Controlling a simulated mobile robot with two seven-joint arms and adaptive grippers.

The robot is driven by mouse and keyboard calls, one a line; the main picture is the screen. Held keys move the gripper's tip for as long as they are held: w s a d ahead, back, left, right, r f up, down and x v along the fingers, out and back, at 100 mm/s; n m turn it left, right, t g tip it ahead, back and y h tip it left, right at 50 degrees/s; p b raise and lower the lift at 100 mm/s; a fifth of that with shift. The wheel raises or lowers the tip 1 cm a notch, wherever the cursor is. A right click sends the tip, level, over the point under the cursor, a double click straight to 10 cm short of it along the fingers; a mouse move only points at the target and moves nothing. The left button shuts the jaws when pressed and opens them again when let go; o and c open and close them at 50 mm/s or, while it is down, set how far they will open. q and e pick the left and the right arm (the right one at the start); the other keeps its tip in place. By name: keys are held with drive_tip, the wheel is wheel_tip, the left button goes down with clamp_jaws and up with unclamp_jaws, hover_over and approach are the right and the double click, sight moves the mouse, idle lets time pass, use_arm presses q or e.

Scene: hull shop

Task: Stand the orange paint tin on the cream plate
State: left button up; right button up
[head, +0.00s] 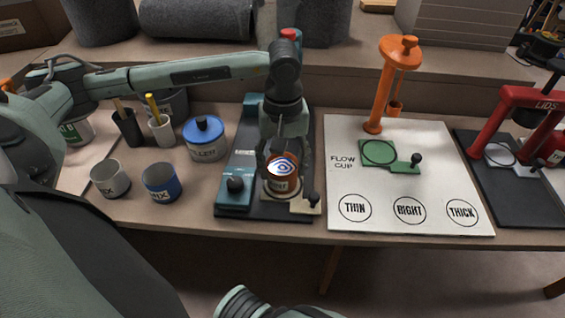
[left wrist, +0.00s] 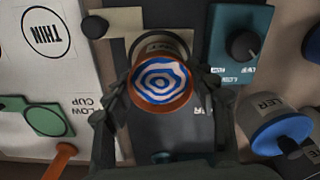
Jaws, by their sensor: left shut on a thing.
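The orange paint tin (head: 282,172) is upright, with blue and white rings showing in its open top. My left gripper (head: 283,160) is shut on it from above, with a finger on either side. The left wrist view shows the tin (left wrist: 160,84) between the fingers (left wrist: 163,92). The cream plate (head: 304,207) lies on the dark base beneath and in front of the tin, with a black knob at its right. Part of the plate also shows in the left wrist view (left wrist: 125,20). The tin overlaps the plate in the picture; I cannot tell whether they touch. My right gripper is not in view.
A teal block with a black knob (head: 235,185) stands close left of the tin. The blue-lidded filler tin (head: 204,140), blue cup (head: 161,184) and grey cup (head: 110,180) are farther left. The flow cup board (head: 345,190) with its orange stand (head: 380,95) lies right.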

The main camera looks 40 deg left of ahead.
use_arm(q)
drive_tip(key=o, duration=1.4)
drive_tip(key=shift+c, duration=0.2)
drive_tip(key=shift+r, duration=0.2)
wheel_tip(320, 180, up, 12)
drive_tip(key=shift+b, duration=0.3)
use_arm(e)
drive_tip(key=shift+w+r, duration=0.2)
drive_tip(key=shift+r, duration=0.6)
use_arm(q)
drive_tip(key=shift+f, duration=0.1)
